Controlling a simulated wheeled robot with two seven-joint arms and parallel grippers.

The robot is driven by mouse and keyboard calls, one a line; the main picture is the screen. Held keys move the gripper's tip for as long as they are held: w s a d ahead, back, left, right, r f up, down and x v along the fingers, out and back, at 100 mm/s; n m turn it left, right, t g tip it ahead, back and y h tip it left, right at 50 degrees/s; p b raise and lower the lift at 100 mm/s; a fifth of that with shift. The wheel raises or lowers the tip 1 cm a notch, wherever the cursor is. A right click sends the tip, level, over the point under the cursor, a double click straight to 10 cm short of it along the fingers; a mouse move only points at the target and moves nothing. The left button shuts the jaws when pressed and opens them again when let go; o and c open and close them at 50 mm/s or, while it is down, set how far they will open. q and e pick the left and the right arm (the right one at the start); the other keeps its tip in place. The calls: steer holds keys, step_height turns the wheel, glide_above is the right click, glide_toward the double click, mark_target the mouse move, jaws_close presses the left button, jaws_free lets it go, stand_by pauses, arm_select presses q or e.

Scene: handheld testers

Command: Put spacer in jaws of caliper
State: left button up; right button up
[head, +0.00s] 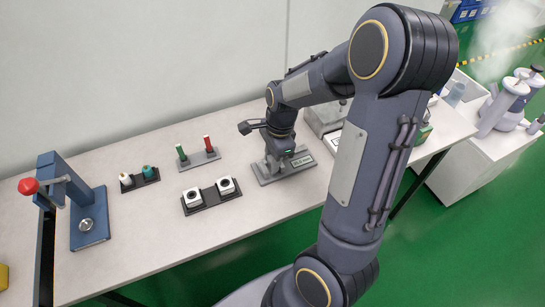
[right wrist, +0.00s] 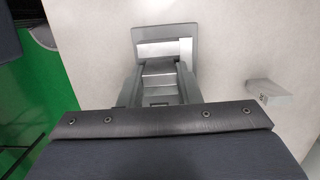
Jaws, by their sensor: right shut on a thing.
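My right gripper (head: 273,163) points down over a grey stand (head: 268,180) with a small labelled plate (head: 303,161), near the middle of the table. In the right wrist view its fingers (right wrist: 159,85) are shut on a grey block-like piece (right wrist: 160,68), and a grey square plate (right wrist: 190,30) lies just beyond them. I cannot tell whether this piece is the spacer, or whether it touches the stand. The arm hides part of the stand, and I cannot make out the caliper's jaws for certain. My left gripper is not in view.
A blue press (head: 88,222) with a red knob (head: 28,186) stands at the left. A black tray with two white cubes (head: 193,197), a rack with green and red handles (head: 207,145), and a holder with small bottles (head: 148,172) stand between.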

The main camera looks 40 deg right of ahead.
steer(key=o, duration=1)
steer(key=shift+c, duration=0.2)
steer(key=shift+r, duration=0.5)
step_height(320, 180, up, 11)
steer(key=d+p, duration=0.2)
steer(key=s+a+r+n+t+y, duration=0.2)
steer(key=s+a+n+t, duration=0.3)
steer(key=s+a+n, duration=0.8)
steer(key=s+n, duration=0.1)
steer(key=n, duration=0.5)
steer(key=shift+s+r, duration=0.25)
steer(key=shift+r, duration=0.1)
